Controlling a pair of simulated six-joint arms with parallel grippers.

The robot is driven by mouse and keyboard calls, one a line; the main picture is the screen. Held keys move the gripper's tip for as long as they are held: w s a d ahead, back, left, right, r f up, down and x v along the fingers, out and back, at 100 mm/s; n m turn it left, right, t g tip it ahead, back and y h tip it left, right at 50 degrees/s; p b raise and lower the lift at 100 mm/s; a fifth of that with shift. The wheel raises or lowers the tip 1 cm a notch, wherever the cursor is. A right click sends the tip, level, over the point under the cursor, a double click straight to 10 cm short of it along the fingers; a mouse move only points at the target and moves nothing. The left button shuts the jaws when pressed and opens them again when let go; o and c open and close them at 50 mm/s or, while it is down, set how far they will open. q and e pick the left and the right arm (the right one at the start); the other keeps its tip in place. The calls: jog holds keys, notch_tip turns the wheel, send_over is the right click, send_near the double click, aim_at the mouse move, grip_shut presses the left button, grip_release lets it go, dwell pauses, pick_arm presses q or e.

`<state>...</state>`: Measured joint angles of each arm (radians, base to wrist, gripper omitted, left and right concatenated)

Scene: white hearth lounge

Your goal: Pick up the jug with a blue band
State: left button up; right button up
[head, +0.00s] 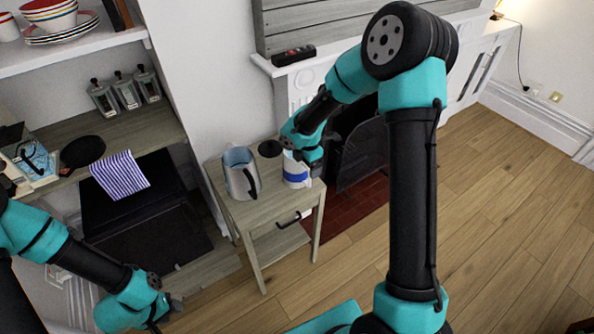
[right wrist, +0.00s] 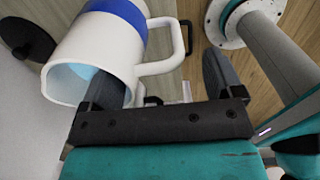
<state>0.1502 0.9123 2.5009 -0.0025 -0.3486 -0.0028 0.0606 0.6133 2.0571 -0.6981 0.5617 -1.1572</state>
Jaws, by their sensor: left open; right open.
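The jug with a blue band (head: 297,172) is white and stands upright at the right of a small wooden table. In the right wrist view, the jug (right wrist: 105,48) shows its blue band, open mouth and handle. My right gripper (right wrist: 162,88) is open at its rim. One finger overlaps the mouth and seems to reach inside; the other is beyond the handle, so the near wall and handle lie between them. In the head view, my right gripper (head: 306,160) partly covers the jug's top. My left gripper (head: 168,312) is open and empty at the lower left.
A grey jug (head: 240,172) with a dark handle stands left on the same table (head: 268,208). A dark round thing (head: 270,148) is behind. The fireplace (head: 362,150) is close on the right. Shelves (head: 125,125) stand left. The right floor is open.

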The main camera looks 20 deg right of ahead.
jog(key=shift+f, duration=1.35)
jog(key=shift+c, duration=0.3)
jog(key=shift+r, duration=0.1)
jog(key=c, duration=1.5)
